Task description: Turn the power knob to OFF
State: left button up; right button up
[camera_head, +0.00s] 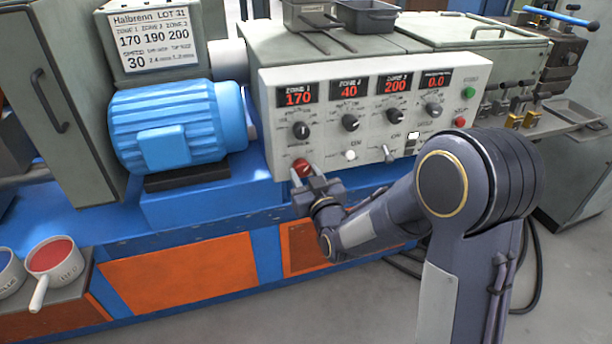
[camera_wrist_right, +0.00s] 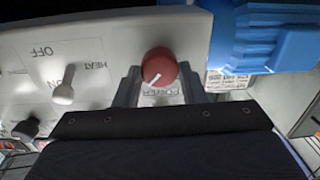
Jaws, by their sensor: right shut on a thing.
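The red power knob (camera_head: 301,166) sits at the lower left of the white control panel (camera_head: 330,135). My right gripper (camera_head: 304,178) is at the knob, its two fingers on either side, shut on it. In the right wrist view the knob (camera_wrist_right: 159,64) shows between the finger pads, and its white pointer mark points to the lower left of that upside-down picture. A label reading POWER shows partly beside the knob; its position lettering is mostly hidden or too small to read. My left gripper is not in view.
A heat toggle (camera_wrist_right: 64,94) is beside the power knob. A blue motor (camera_head: 165,125) stands left of the panel. Pots, one with red contents (camera_head: 52,255), stand lower left.

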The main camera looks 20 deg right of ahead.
jog(key=n, duration=0.3)
jog(key=shift+b, duration=0.35)
jog(key=n, duration=0.5)
jog(key=shift+a, duration=0.1)
jog(key=n+p, duration=0.1)
jog(key=n, duration=0.3)
jog(key=shift+n+h+p, duration=0.3)
jog(key=shift+n+p, duration=0.3)
jog(key=shift+n, duration=1.8)
jog(key=o, duration=1)
